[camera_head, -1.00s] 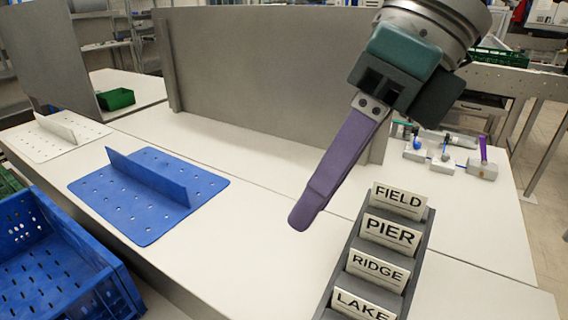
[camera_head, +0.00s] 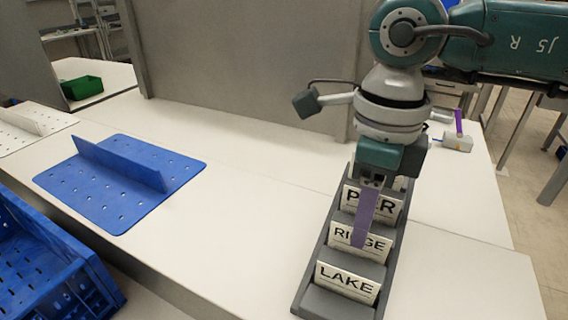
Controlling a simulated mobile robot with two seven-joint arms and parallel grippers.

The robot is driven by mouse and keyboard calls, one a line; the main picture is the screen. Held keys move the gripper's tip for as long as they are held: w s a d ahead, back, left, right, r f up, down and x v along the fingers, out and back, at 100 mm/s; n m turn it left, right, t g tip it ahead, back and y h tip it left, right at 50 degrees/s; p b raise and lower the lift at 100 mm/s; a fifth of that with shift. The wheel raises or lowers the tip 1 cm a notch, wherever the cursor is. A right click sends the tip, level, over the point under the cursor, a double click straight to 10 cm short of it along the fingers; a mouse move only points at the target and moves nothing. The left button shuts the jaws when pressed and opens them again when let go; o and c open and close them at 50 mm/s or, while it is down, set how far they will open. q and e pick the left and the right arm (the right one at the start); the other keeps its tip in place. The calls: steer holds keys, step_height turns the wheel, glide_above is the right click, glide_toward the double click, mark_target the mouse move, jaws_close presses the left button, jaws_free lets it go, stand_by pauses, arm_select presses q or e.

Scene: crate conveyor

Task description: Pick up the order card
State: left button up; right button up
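A dark grey card rack (camera_head: 312,270) stands on the white table, with white cards tilted in its slots. The LAKE card (camera_head: 347,283) is in front, then the RIDGE card (camera_head: 378,245), then the PIER card (camera_head: 387,206). The rack's rear slot is hidden behind my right gripper. My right gripper (camera_head: 360,243) points down over the rack. Its purple finger passes in front of the PIER card and its tip overlaps the RIDGE lettering. I cannot tell whether it touches a card, or whether the fingers are apart. My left gripper is not in view.
A blue perforated plate (camera_head: 100,195) with an upright divider lies on the table at left, and a white one (camera_head: 15,135) beyond it. A blue crate (camera_head: 85,262) is at the lower left. A grey panel (camera_head: 230,60) stands behind. The table between plate and rack is clear.

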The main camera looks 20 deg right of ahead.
steer(key=shift+f, duration=0.2)
jaws_close()
stand_by(1.3)
